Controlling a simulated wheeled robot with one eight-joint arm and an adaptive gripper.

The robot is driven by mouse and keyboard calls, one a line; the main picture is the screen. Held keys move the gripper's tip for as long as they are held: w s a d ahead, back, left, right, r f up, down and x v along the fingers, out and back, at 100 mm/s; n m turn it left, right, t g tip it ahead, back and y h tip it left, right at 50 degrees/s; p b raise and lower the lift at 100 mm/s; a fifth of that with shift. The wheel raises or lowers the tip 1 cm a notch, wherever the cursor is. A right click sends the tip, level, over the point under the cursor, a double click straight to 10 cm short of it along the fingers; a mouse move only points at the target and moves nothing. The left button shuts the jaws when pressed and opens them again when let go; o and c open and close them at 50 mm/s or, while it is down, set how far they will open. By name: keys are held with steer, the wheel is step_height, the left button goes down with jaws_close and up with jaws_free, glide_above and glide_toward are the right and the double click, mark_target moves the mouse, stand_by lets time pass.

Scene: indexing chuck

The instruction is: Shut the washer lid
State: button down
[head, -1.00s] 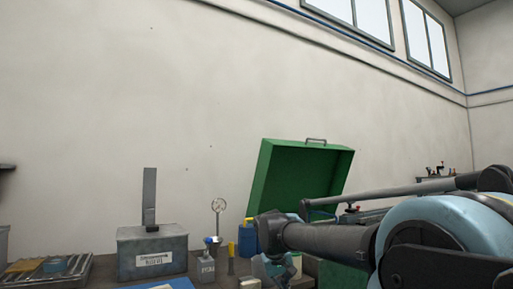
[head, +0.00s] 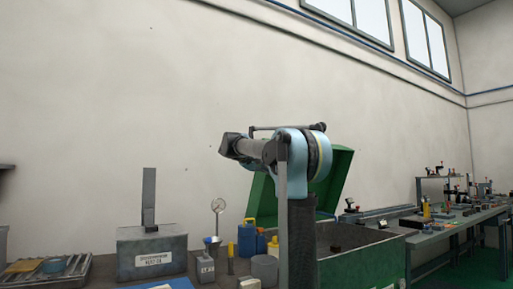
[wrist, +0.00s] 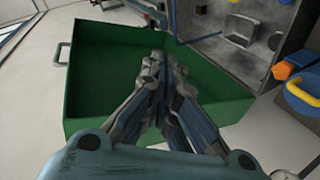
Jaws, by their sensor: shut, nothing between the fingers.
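The washer's green lid stands open, tilted back, above the washer tub (head: 370,243) in the head view, partly behind my arm. In the wrist view the lid (wrist: 105,85) shows its hollow inside, with a metal handle (wrist: 62,55) on its left edge. My gripper (wrist: 163,62) is shut and empty, its fingers in front of the lid's inside. I cannot tell whether the fingertips touch it. The tub's grey interior (wrist: 245,35) lies to the upper right. I cannot make out the fingers in the head view.
A blue container with a yellow handle (wrist: 303,95) stands beside the tub. A grey labelled box (head: 152,255), a gauge (head: 217,207) and small bottles stand on the bench to the left. A workbench with tools (head: 455,225) is at the right.

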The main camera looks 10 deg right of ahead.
steer(key=w+a+r+n+t+h, duration=0.1)
steer(key=w+a+r+t+h, duration=0.15)
steer(key=w+a+r, duration=0.45)
steer(key=w+a+r+n+t+h, duration=0.1)
steer(key=w+a+r+t, duration=0.25)
steer(key=w+r, duration=0.75)
steer(key=w+d+f+g, duration=0.1)
steer(key=w+d, duration=0.3)
steer(key=d, duration=0.4)
steer(key=shift+w+d+f, duration=0.15)
steer(key=shift+d+f, duration=0.15)
steer(key=shift+f, duration=0.15)
steer(key=shift+h, duration=0.25)
